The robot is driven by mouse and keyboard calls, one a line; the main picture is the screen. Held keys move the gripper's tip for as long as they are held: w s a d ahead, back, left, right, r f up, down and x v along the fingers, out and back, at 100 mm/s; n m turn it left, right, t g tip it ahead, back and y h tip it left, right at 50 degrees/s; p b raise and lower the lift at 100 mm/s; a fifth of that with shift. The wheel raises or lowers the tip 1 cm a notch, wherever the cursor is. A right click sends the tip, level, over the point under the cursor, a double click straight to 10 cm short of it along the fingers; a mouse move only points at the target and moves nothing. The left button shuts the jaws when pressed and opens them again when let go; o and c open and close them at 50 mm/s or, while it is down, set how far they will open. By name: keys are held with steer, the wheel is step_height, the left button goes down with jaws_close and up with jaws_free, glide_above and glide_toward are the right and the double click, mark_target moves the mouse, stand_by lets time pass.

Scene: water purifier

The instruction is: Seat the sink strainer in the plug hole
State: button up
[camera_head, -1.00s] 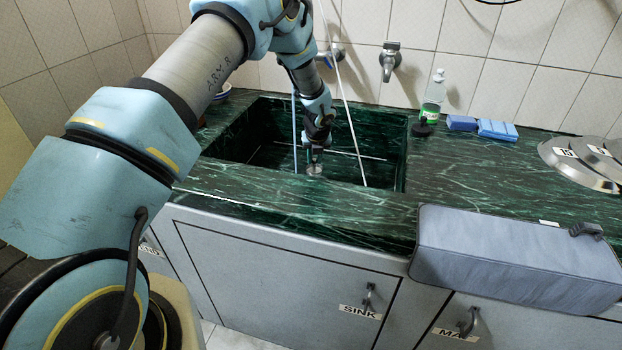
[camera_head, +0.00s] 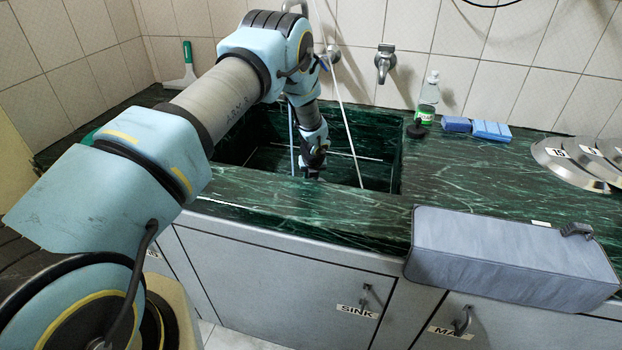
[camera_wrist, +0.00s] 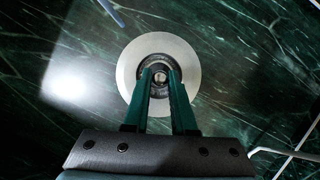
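My gripper (camera_wrist: 160,80) points down into the dark green marble sink (camera_head: 384,165). In the wrist view its two fingers close on the small central knob of the sink strainer (camera_wrist: 188,52), a pale round disc with a dark ring in the middle. The disc looks level against the sink floor. The plug hole is not visible, and I cannot tell whether the disc is over it, in it or just above it. In the head view my gripper (camera_head: 312,170) is low in the sink, and its tips and the strainer are hidden by the front rim.
A thin white tube (camera_head: 347,120) runs down into the sink close beside my wrist. A tap (camera_head: 385,62) is on the wall behind. A green-labelled bottle (camera_head: 428,92) and blue sponges (camera_head: 490,130) stand right of the sink. A grey padded case (camera_head: 510,260) lies at the front edge.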

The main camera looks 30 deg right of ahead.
steer(key=o, duration=0.4)
steer(key=shift+r, duration=0.1)
steer(key=b+v, duration=0.2)
steer(key=v, duration=1)
steer(key=a+r+n, duration=0.4)
steer(key=a+n, duration=0.2)
steer(key=a, duration=0.2)
steer(key=a+r+n+g+y, duration=0.1)
steer(key=a+r+n, duration=0.4)
steer(key=a+n, duration=0.2)
steer(key=a+r+n, duration=0.4)
steer(key=a+n, duration=0.2)
steer(key=a, duration=0.5)
steer(key=shift+w+r+n+y, duration=0.3)
steer(key=shift+r, duration=0.05)
steer(key=s+a+r+n+g, duration=0.1)
steer(key=s+a+r+n, duration=0.2)
steer(key=s+a+n, duration=0.4)
steer(key=s+a+r+n, duration=0.3)
steer(key=s+a+n, duration=0.5)
steer(key=a+n, duration=0.2)
steer(key=n, duration=0.2)
steer(key=shift+n+g, duration=0.3)
steer(key=shift+g, duration=0.1)
